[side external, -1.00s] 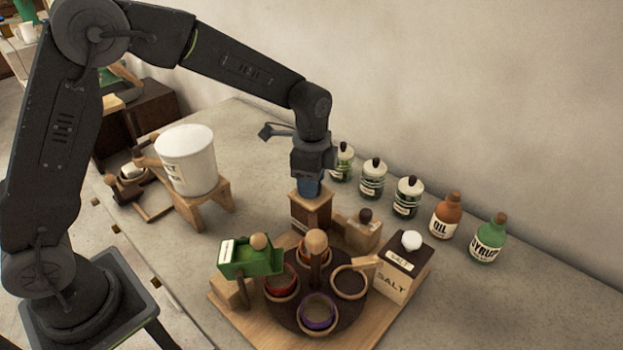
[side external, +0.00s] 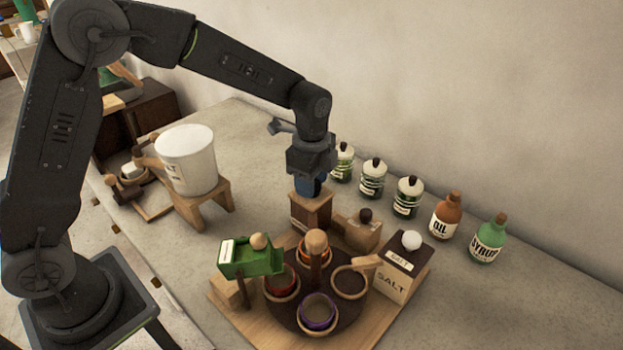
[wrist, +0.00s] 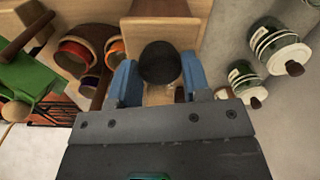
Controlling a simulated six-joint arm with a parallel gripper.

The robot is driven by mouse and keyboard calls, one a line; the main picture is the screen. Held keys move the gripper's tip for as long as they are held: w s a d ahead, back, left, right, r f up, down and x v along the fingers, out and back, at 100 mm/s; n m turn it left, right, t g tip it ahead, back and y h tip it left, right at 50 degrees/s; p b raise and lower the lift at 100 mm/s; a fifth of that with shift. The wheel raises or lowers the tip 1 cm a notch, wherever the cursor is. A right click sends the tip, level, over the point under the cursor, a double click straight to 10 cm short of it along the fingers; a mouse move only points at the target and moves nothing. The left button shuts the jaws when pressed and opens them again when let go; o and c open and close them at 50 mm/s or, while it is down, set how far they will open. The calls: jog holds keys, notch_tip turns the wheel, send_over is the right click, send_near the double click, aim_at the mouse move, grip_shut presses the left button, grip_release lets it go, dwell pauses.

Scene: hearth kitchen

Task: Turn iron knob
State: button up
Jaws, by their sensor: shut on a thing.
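The dark, round iron knob (wrist: 160,62) shows between the two blue fingers of my gripper in the wrist view. My gripper (side external: 312,191) points down at the top of a wooden box (side external: 311,212) in the side view and is shut on the knob. The fingers and the gripper body hide the knob in the side view. In the wrist view the fingers (wrist: 158,78) stand on either side of the knob.
A dark round carousel with several coloured cups (side external: 318,312) stands in front of the box. A green hopper (side external: 250,262) is at its left, a salt box (side external: 403,268) at its right. Jars and bottles (side external: 408,198) line the wall. A white bucket (side external: 187,160) stands left.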

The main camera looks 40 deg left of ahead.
jog(key=o, duration=0.9)
notch_tip(320, 180, up, 14)
jog(key=shift+f, duration=0.1)
jog(key=s+a+r+n+t, duration=0.1)
jog(key=s+a+r+n, duration=0.1)
jog(key=s+n, duration=0.3)
jog(key=s+a+r+n+t, duration=0.2)
jog(key=s+r, duration=0.1)
jog(key=s, duration=0.4)
jog(key=s+a+f+n+t, duration=0.1)
jog(key=s+n, duration=0.2)
jog(key=s, duration=0.1)
jog(key=s+a+f+n, duration=0.1)
jog(key=s+f+n, duration=0.1)
jog(key=s+n, duration=0.1)
jog(key=s+a+f+n+t, duration=0.1)
jog(key=s+n, duration=0.1)
jog(key=s, duration=0.3)
jog(key=shift+f+n+t, duration=0.15)
jog(key=shift+n+t, duration=0.15)
jog(key=shift+n, duration=0.1)
